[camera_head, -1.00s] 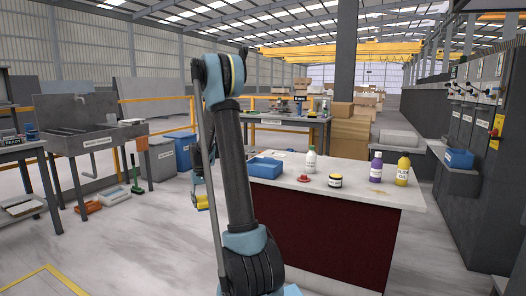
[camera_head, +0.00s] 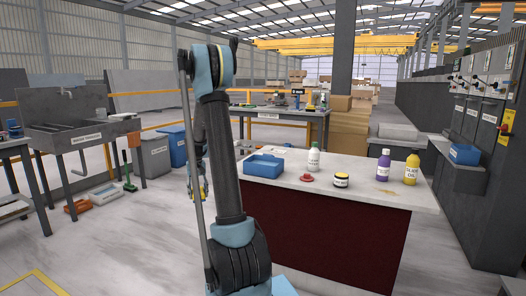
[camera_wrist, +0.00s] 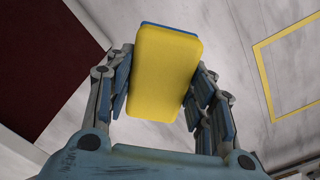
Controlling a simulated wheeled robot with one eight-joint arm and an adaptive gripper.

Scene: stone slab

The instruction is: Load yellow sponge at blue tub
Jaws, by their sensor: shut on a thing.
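A yellow sponge (camera_wrist: 165,70) with a blue backing is between the fingers of my gripper (camera_wrist: 160,90) in the wrist view, gripped on both sides, over the floor. In the head view my gripper (camera_head: 203,183) is mostly hidden behind my arm, left of the counter, with only a bit of yellow showing. The blue tub (camera_head: 262,167) sits on the left end of the pale counter top (camera_head: 365,193). The gripper is apart from the tub, to its left.
A white-and-green bottle (camera_head: 314,161), red item (camera_head: 308,178), yellow-labelled jar (camera_head: 341,180), purple bottle (camera_head: 384,167) and yellow bottle (camera_head: 411,170) stand right of the tub. Another blue container (camera_head: 465,154) is on the right shelf. A sink bench (camera_head: 80,135) is at left.

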